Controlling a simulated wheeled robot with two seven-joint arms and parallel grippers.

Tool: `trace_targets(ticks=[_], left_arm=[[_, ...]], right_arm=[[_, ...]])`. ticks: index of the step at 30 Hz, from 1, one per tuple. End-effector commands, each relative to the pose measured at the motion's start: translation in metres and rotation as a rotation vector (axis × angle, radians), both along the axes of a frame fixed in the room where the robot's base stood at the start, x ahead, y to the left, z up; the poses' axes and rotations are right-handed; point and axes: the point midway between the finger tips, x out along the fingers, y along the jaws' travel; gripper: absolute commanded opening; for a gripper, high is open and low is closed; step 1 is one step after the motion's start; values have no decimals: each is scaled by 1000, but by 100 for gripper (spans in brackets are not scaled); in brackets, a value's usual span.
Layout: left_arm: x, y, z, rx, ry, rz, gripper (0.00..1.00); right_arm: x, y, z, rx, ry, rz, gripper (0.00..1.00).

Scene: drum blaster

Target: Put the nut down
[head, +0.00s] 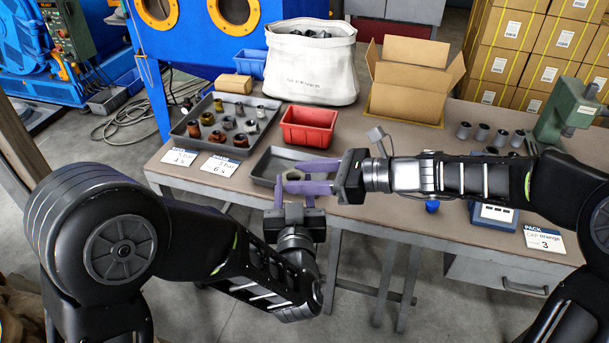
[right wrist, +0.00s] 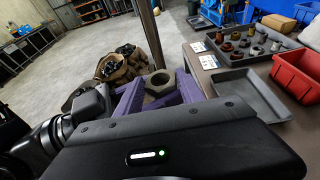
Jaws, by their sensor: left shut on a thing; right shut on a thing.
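A grey hex nut (right wrist: 159,84) is held up between purple fingers in the right wrist view. In the head view it is a small ring (head: 293,174), partly covered by the fingers. My right gripper (head: 306,177) comes from the right and is shut on the nut. My left gripper (head: 292,190) comes from below and is shut on the same nut. Both hold it in front of the table, near an empty grey tray (head: 262,167). That tray also shows at the right of the right wrist view (right wrist: 232,84).
A tray of several nuts (head: 183,137), a red bin (head: 334,128), a white sack (head: 312,75) and an open cardboard box (head: 405,105) stand on the table (head: 400,135). Several metal cylinders (head: 481,132), a green press (head: 567,110) and a blue scale (head: 494,215) are at right.

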Motion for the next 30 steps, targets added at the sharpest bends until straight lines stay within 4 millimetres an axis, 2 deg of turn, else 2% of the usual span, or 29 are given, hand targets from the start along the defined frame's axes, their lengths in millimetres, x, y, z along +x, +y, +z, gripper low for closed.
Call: trace_targets(ticks=[2, 12, 14, 15, 24, 30], left_arm=[[0, 0, 1, -1, -2, 0, 0], [0, 0, 1, 0, -1, 0, 0], [0, 0, 1, 0, -1, 0, 0], [0, 0, 1, 0, -2, 0, 44], [0, 0, 0, 0, -1, 0, 67], [0, 0, 0, 0, 0, 0, 67]], right_arm=[[0, 0, 0, 0, 0, 0, 27], [0, 0, 0, 0, 0, 0, 0], [0, 0, 0, 0, 0, 0, 0], [0, 0, 1, 1, -1, 0, 0], [0, 0, 1, 1, -1, 0, 0], [0, 0, 1, 1, -1, 0, 0]])
